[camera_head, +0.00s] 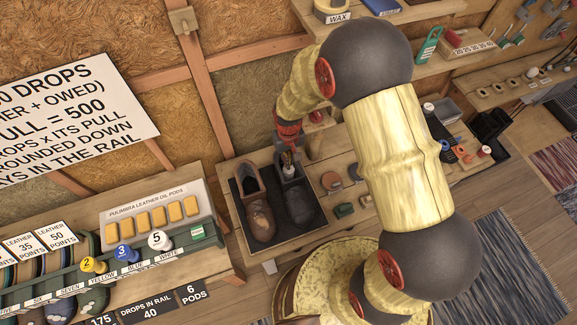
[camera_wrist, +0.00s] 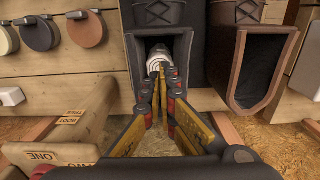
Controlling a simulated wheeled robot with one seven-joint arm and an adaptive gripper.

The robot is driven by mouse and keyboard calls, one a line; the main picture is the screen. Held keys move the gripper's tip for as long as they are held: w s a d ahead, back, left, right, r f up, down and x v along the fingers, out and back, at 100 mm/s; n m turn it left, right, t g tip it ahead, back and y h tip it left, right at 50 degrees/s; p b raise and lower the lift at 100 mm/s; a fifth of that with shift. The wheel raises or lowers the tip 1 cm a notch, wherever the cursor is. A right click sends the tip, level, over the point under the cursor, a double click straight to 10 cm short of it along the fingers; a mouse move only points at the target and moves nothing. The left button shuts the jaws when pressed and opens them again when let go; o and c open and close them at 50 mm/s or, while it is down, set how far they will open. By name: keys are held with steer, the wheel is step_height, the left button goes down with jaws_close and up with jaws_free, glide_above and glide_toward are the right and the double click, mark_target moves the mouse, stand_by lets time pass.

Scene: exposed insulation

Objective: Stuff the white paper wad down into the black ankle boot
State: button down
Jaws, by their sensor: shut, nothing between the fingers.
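The black ankle boot (camera_head: 298,203) stands in a dark tray on the bench, and its open top faces the camera in the wrist view (camera_wrist: 186,52). The white paper wad (camera_wrist: 155,52) sits inside the boot's opening, partly hidden behind my fingertips. My gripper (camera_wrist: 156,70) is shut, with its fingertips together at the boot's mouth, right in front of the wad. I cannot tell whether they touch it. In the head view my gripper (camera_head: 287,165) points down at the boot's top, and the wad cannot be made out there.
A brown boot (camera_head: 260,217) stands beside the black one, close by, and shows at the right in the wrist view (camera_wrist: 246,62). Round leather samples (camera_head: 331,181) lie right of the tray (camera_head: 243,225). A rack of yellow pods (camera_head: 150,222) stands on the left bench.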

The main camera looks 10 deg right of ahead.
step_height(320, 180, up, 4)
steer(key=shift+r+p, duration=0.1)
steer(key=shift+p, duration=1.1)
steer(key=shift+s, duration=0.1)
steer(key=shift+g, duration=0.8)
steer(key=s, duration=0.3)
steer(key=s+d+r, duration=0.1)
steer(key=s, duration=0.1)
steer(key=shift+s+d, duration=0.1)
steer(key=shift+s, duration=0.1)
steer(key=s+d+r+t+b, duration=0.2)
steer(key=s+d+r+b, duration=0.1)
steer(key=r, duration=0.5)
steer(key=s+d+r+m+t+b, duration=0.1)
steer(key=s+d+r+t+b, duration=0.1)
steer(key=s+r, duration=0.4)
steer(key=s+d+r+m+t+b, duration=0.1)
steer(key=s+d+r+t+b, duration=0.2)
steer(key=r, duration=0.8)
steer(key=shift+s+d+b, duration=0.35)
steer(key=shift+s+b, duration=0.55)
steer(key=shift+b, duration=0.15)
